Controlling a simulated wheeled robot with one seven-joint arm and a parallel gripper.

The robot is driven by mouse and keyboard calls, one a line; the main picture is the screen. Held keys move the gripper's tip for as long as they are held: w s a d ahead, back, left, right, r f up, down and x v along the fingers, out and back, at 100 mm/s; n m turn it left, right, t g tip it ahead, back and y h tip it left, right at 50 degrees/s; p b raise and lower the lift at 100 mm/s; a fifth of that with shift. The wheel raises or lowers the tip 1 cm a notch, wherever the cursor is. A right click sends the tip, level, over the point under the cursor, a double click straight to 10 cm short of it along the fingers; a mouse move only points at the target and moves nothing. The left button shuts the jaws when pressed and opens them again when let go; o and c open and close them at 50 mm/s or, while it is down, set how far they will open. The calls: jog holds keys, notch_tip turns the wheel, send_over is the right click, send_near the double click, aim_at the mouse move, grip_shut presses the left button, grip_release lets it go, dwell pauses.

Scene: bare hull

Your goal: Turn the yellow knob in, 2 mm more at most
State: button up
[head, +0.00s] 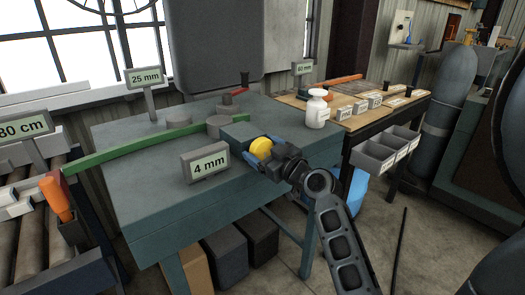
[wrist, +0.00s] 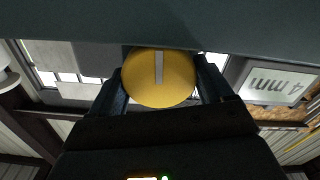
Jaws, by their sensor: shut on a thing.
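The yellow knob (head: 261,148) is a round disc on the grey block (head: 238,131) on the green-grey workbench. In the wrist view the yellow knob (wrist: 158,88) faces me, with a pale stripe running from its centre toward its upper edge. My gripper (head: 262,154) is shut on the knob, one dark finger on each side of it. The fingers also show in the wrist view (wrist: 161,86). A sign reading "4 mm" (head: 206,163) stands on the bench just left of the knob, and it appears upside down in the wrist view (wrist: 278,83).
A long green bar (head: 130,146) crosses the bench to the left. A "25 mm" sign (head: 145,78) and a "60 mm" sign (head: 303,68) stand further back. A white bottle (head: 317,110) stands right of the knob. Grey bins (head: 375,158) hang beyond, near the wooden table.

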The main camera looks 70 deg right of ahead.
jog(key=m, duration=0.4)
jog(key=shift+s+d+m+p, duration=0.15)
jog(key=shift+m+p, duration=0.2)
jog(key=shift+m, duration=1.35)
jog(key=o, duration=0.7)
jog(key=b+v, duration=0.1)
jog(key=v, duration=0.6)
jog(key=shift+s, duration=0.35)
